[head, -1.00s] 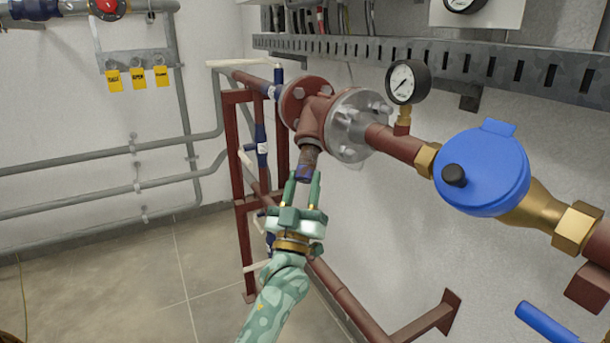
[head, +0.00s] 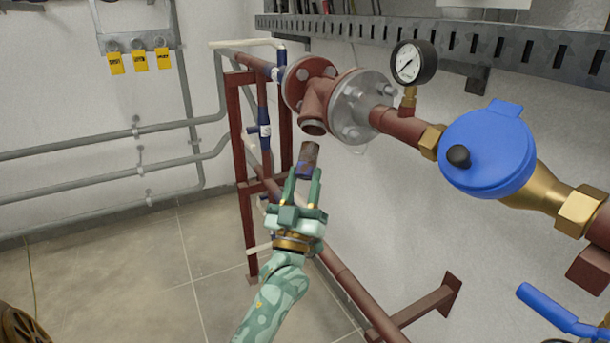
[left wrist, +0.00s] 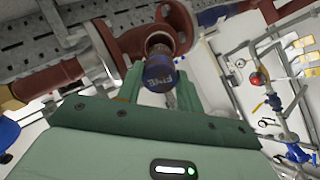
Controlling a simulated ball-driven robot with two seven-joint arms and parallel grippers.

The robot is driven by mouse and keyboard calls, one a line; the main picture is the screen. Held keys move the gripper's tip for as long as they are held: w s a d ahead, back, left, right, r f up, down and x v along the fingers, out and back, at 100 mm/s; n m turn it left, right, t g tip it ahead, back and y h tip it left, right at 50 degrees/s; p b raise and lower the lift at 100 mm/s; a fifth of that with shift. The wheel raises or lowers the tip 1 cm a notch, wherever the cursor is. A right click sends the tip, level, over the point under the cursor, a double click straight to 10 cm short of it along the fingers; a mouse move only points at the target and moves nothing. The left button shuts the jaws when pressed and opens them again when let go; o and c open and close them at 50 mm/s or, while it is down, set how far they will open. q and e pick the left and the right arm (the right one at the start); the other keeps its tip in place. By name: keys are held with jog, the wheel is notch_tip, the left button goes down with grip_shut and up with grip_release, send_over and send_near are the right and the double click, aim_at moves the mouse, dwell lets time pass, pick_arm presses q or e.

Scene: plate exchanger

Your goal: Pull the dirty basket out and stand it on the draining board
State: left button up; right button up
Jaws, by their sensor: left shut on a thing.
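The dirty basket (head: 307,161) is a short brown, stained cylinder with a blue end. My left gripper (head: 303,178) is shut on its blue end and holds it tilted just below the strainer's open branch (head: 314,128). In the head view a small gap shows between the basket's upper end and the branch mouth. In the left wrist view the basket (left wrist: 160,72) sits between the fingers, with its blue end and white lettering toward the camera. The draining board is not in view, nor is my right gripper.
A red pipe with flanges (head: 362,105), a pressure gauge (head: 412,63) and a blue meter (head: 488,150) runs along the right wall. A red support frame (head: 240,165) stands behind the gripper. Open tiled floor (head: 130,270) lies to the left.

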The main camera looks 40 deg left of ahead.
pick_arm(q)
jog(key=shift+f, duration=0.1)
jog(key=shift+v, duration=2.4)
